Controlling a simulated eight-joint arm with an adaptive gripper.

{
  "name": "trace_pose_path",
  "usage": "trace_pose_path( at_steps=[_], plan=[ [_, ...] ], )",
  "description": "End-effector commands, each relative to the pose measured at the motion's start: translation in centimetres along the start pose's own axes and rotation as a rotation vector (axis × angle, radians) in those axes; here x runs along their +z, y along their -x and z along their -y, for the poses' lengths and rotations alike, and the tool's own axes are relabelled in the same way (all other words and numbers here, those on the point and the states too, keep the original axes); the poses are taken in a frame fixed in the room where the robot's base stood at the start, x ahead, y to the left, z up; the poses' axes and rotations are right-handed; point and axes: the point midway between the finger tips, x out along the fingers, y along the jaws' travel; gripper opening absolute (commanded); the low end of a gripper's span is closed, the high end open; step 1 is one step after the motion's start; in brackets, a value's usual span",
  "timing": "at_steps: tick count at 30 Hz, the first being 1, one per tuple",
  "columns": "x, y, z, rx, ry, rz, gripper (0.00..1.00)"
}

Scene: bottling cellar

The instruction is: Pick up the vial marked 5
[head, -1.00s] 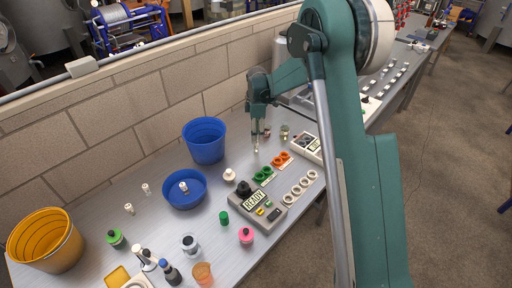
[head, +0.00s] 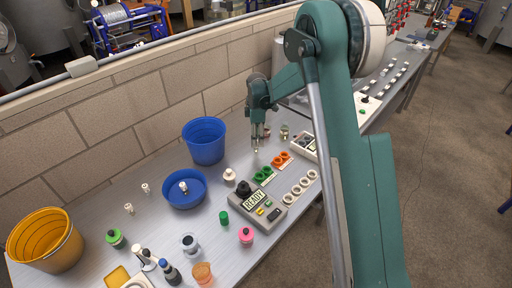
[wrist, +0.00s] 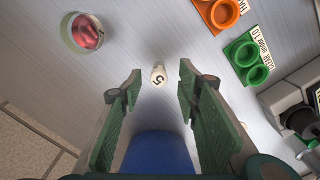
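The vial marked 5 (wrist: 157,75) is small and white, with a black 5 showing. In the wrist view it sits just beyond my fingertips, centred between them. In the head view the vial (head: 256,149) shows very small below my gripper (head: 257,136). In the wrist view my gripper (wrist: 156,88) is open, its two green pads wide apart with nothing between them. The fingertips look apart from the vial.
A blue bucket (head: 205,142) stands left of my gripper, its rim under the fingers in the wrist view. A green ring holder (wrist: 247,60) and an orange one (wrist: 219,12) lie to the right. A jar with red contents (wrist: 87,33) stands upper left in the wrist view.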

Motion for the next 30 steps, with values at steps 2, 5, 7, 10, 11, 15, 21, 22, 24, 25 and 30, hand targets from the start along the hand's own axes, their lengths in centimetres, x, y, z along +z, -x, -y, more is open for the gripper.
trace_pose_path(
  at_steps=[2,5,7,10,11,15,21,22,24,25,30],
  plan=[
    [0.0,0.0,0.0,0.0,0.0,0.0,0.33],
    [0.0,-0.2,0.0,0.0,0.0,0.0,0.33],
    [-0.1,-0.7,-0.1,0.0,0.0,0.0,0.33],
    [-0.2,-1.6,-0.1,0.0,0.0,0.0,0.33],
    [-0.2,-1.9,-0.1,0.0,0.0,0.0,0.33],
    [-0.3,-3.6,-0.2,0.0,0.0,0.0,0.33],
    [-0.3,-5.1,-0.1,0.0,0.0,0.0,0.33],
    [-0.3,-5.1,-0.1,0.0,0.0,0.0,0.33],
    [-0.3,-5.2,-0.1,0.0,0.0,0.0,0.33],
    [-0.3,-5.2,-0.1,0.0,0.0,0.0,0.33],
    [-0.3,-5.2,-0.1,0.0,0.0,0.0,0.33]
  ],
)
